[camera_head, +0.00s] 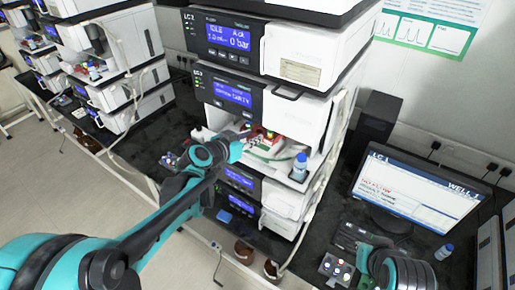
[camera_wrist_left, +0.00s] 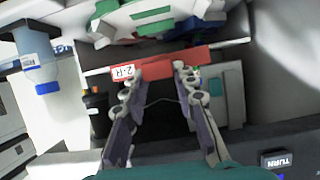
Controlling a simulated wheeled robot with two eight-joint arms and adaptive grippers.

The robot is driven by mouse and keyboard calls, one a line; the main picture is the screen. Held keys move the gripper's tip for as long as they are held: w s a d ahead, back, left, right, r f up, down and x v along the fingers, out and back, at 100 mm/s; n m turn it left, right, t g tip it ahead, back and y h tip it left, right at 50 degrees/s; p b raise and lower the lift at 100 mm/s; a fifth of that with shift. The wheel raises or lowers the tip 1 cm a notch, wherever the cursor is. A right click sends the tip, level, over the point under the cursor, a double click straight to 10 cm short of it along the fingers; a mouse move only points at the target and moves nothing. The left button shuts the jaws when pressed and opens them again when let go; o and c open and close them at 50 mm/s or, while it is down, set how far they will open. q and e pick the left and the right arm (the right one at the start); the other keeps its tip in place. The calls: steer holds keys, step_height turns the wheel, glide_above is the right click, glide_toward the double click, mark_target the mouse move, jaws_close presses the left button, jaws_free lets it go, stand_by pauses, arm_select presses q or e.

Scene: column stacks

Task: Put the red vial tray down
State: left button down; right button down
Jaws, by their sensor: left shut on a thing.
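My left gripper (camera_head: 240,143) reaches into the open bay of the middle instrument stack in the head view. In the left wrist view my left gripper (camera_wrist_left: 157,80) is shut on the red vial tray (camera_wrist_left: 185,62), holding it by its near edge. A white label with dark print sits at the tray's left end. The tray is level across the picture, below a white and green part (camera_wrist_left: 150,20) of the bay. Whether its underside touches the bay floor is hidden. A part of my right arm shows at the bottom right of the head view; its gripper does not show.
A blue-capped bottle (camera_head: 300,167) stands at the bay's right side; it also shows in the left wrist view (camera_wrist_left: 37,65). A monitor (camera_head: 415,190) stands on the bench at right. Another instrument stack (camera_head: 120,60) stands at left.

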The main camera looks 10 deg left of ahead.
arm_select(q)
step_height(320, 180, down, 6)
steer(key=shift+r+b, duration=0.1)
steer(key=shift+b, duration=0.5)
steer(key=shift+s+a+f, duration=0.1)
steer(key=shift+f, duration=0.25)
steer(key=shift+f, duration=0.1)
steer(key=c, duration=1.2)
jaws_free()
